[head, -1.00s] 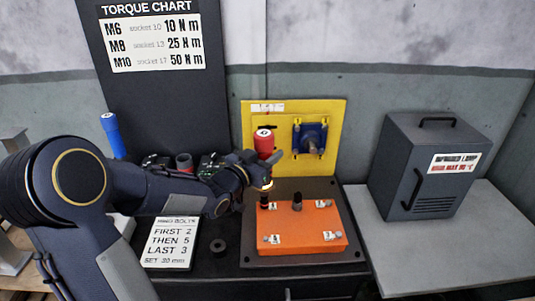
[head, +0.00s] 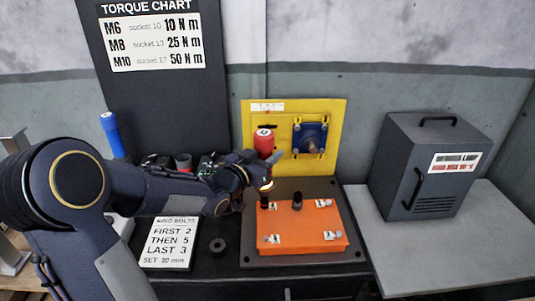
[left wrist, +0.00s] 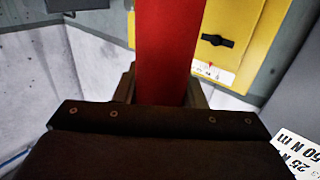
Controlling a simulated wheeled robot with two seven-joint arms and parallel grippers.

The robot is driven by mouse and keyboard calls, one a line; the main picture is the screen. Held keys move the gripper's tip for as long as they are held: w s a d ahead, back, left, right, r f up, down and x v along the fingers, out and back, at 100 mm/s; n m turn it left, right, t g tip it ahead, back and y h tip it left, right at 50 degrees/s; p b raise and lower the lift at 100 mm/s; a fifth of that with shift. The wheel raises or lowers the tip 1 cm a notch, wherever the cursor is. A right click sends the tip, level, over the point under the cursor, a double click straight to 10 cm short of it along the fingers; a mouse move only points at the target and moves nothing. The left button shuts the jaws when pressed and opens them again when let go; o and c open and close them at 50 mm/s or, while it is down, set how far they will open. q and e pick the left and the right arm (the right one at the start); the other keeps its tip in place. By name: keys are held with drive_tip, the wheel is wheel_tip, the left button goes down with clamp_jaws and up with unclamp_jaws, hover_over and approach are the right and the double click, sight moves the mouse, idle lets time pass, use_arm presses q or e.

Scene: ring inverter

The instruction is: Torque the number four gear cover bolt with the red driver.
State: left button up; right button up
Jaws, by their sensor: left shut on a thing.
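My left gripper (head: 262,172) is shut on the red driver (head: 265,142), which stands upright at the back left corner of the orange gear cover (head: 300,232). The driver's red body also fills the middle of the left wrist view (left wrist: 168,50). Its dark lower end (head: 264,200) meets the cover's back left corner, with a glowing ring just above it. The bolt under it is hidden. Other bolts show at the cover's other corners beside small white number labels, too small to read surely. My right gripper is not in view.
A yellow panel (head: 334,120) with a blue part (head: 310,137) stands behind the cover. A blue driver (head: 112,133) stands at the left. A ring-bolt card (head: 168,243) and a black ring (head: 217,245) lie left of the cover.

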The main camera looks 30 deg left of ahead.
sight(267, 136)
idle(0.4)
use_arm(q)
drive_tip(key=shift+r+p, duration=1.75)
drive_tip(key=shift+r, duration=0.85)
